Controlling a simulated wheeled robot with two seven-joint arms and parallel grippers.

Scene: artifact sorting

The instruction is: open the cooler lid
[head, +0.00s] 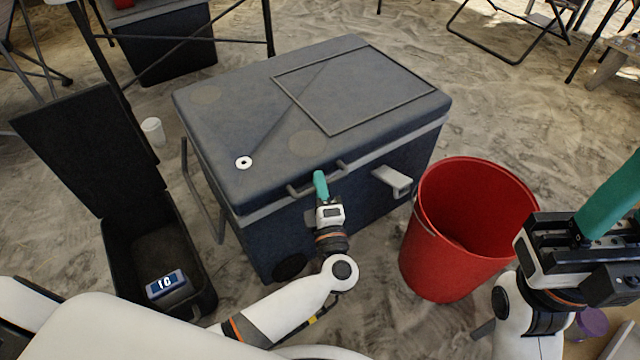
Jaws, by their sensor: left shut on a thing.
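The dark blue-grey cooler (300,215) stands on the ground in the middle of the head view. Its lid (235,115) lies down flat on the body, with a rectangular outline and a white ring mark on top. A dark handle (303,190) sticks out from the lid's front edge. My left gripper (320,183), with teal fingers, is at this handle and is shut on it. My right gripper (612,195) is at the right edge, away from the cooler. Its fingers are partly cut off, so its opening cannot be judged.
A red bucket (450,275) stands right of the cooler, close to a grey latch (392,181) on its front.

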